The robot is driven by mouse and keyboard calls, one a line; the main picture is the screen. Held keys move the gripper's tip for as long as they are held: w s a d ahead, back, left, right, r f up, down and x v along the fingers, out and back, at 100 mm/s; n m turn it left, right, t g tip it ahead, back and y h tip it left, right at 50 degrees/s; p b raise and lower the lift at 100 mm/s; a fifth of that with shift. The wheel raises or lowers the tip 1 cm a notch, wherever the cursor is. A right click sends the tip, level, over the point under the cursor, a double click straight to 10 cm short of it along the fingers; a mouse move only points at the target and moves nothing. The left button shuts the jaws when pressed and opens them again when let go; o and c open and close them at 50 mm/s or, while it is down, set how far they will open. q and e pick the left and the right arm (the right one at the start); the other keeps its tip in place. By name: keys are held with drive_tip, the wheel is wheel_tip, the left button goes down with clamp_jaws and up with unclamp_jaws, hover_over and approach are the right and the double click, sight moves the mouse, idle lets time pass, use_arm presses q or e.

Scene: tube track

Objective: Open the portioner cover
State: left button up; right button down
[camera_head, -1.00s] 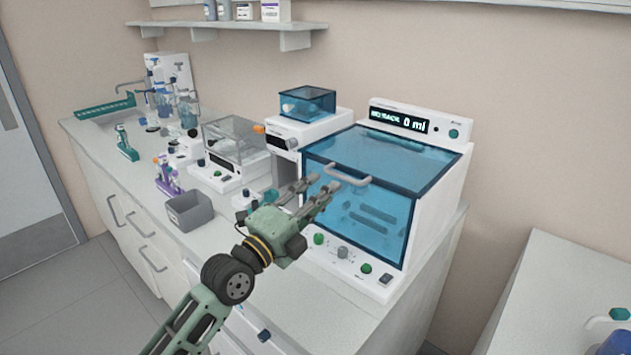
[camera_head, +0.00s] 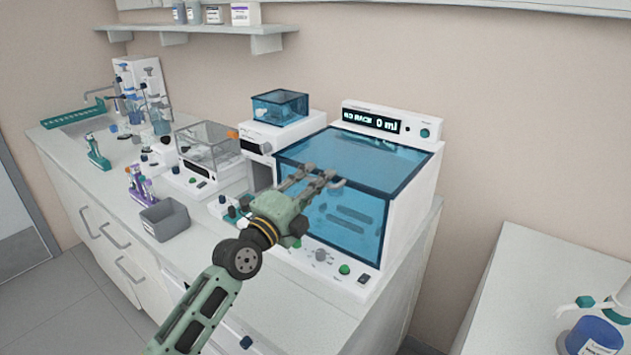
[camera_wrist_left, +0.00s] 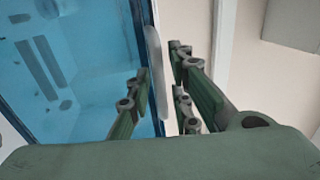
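The portioner (camera_head: 408,215) is a white box with a blue see-through cover (camera_head: 370,158), which is down. A light handle (camera_head: 339,184) sits at the cover's front upper edge, partly hidden by my gripper. My left gripper (camera_head: 319,173) is at this handle. In the left wrist view, the handle (camera_wrist_left: 156,70) runs between the fingers of the left gripper (camera_wrist_left: 160,62), with one finger over the blue cover and the others on the outer side. The fingers look open, with a gap beside the handle. My right gripper is not in view.
The portioner's display (camera_head: 371,120) reads "NO RACK 0 ml". Knobs line its lower front. A smaller device with a blue lid (camera_head: 280,105) and a clear-covered device (camera_head: 208,150) stand to the left. A grey bin (camera_head: 164,222) is near the counter's front edge.

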use_arm(q)
drive_tip(key=c, duration=0.4)
clamp_jaws()
